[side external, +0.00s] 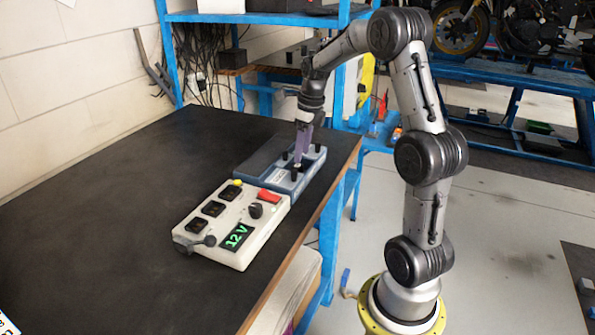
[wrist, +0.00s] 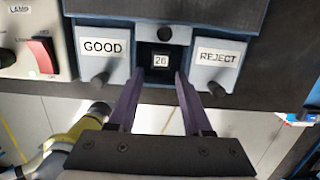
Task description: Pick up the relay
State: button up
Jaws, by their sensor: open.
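A small dark block with a pale label reading "26" (wrist: 161,59), which looks like the relay, sits in a dark recess between the GOOD and REJECT plates of a blue-grey fixture (wrist: 197,28). My gripper (wrist: 160,76) is open, with its two purple fingers apart and their tips just short of the block, one toward each side. In the side external view my gripper (side external: 299,160) points down over the near part of the fixture (side external: 262,157). The relay cannot be made out clearly there.
A cream test box (side external: 265,228) with a green "12 V" display, sockets and a red switch stands beside the fixture. Black posts rise near the GOOD (wrist: 101,47) and REJECT (wrist: 217,57) labels, close to my fingers. The dark bench (side external: 90,220) is clear at left; its edge lies close at right.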

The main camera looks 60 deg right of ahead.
aim_at(298, 165)
jog(key=shift+w+f, duration=0.2)
jog(key=shift+f, duration=0.7)
jog(key=shift+w+f, duration=0.25)
jog(key=shift+f, duration=0.6)
jog(key=shift+w+f, duration=0.2)
jog(key=shift+f, duration=0.7)
jog(key=shift+c, duration=0.3)
grip_shut()
